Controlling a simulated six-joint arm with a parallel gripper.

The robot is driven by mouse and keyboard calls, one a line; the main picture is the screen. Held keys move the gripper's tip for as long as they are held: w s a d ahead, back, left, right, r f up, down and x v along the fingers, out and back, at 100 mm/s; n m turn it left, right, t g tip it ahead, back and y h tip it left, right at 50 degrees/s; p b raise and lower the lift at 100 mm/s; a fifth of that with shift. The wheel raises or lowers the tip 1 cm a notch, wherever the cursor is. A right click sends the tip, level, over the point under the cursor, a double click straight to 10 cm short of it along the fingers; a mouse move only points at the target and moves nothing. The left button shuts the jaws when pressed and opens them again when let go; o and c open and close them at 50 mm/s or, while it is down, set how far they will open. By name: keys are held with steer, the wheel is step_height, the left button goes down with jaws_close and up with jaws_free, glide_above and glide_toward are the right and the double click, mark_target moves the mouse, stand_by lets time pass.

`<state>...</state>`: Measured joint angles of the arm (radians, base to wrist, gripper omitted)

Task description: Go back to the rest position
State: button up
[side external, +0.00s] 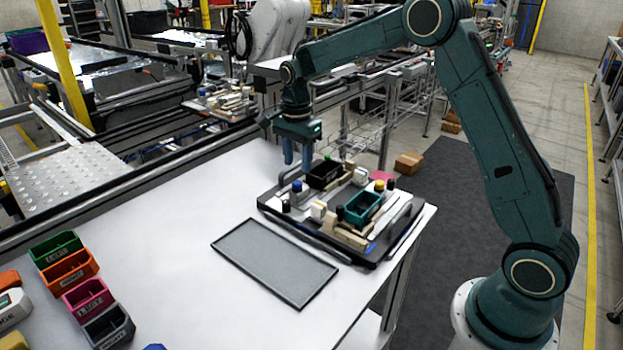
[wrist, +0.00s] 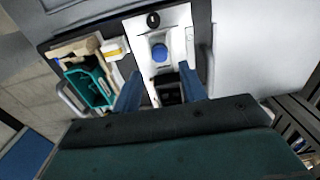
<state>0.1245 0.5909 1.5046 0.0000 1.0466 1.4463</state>
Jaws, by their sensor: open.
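My gripper (side external: 298,163) hangs with its blue fingers pointing down above the back left part of the pallet fixture (side external: 318,241). It is open, and nothing is held between the fingers. In the wrist view the gripper (wrist: 160,80) has a finger on each side of a black bin (wrist: 168,92), which lies lower down. The black bin also shows in the side view (side external: 325,174), on the fixture. A blue-topped part (wrist: 159,53) stands beside it. A teal bin (wrist: 85,90) sits on the fixture's other half, next to beige blocks.
The fixture stands at the right end of a white table (side external: 190,270). An empty grey tray (side external: 273,262) lies in front of it. Orange (side external: 68,270), green, pink and dark bins stand at the left. The air above the table's middle is clear.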

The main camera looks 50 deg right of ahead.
stand_by(0.4)
steer(key=s+a+r+n+t, duration=0.35)
steer(key=s+r+n, duration=0.55)
steer(key=s+r, duration=0.55)
steer(key=s+a+f+n+t, duration=0.1)
steer(key=s+n, duration=0.3)
steer(key=s, duration=0.5)
steer(key=s+a+n+t, duration=0.1)
steer(key=s+a+n, duration=0.1)
steer(key=s+n, duration=0.3)
steer(key=shift+s+f, duration=0.35)
steer(key=shift+s, duration=2)
steer(key=shift+o, duration=0.5)
